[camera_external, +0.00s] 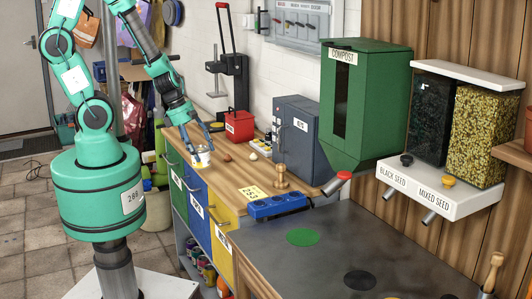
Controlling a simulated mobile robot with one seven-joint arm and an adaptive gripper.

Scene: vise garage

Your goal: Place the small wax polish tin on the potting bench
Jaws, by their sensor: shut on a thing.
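My gripper (206,146) is at the far left part of the wooden worktop, pointing down. It is shut on a small whitish round thing (203,157), which looks like the wax polish tin, though its label is too small to read. The thing is at or just above the worktop near its left edge; I cannot tell whether it touches. The potting bench appears to be the dark grey top (315,268) at the lower right, under the compost bin and seed dispensers, with a green disc (303,237) and a black disc (360,280) on it.
The green compost bin (375,100) and seed dispensers (435,188) overhang the grey top. Its middle has free room.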

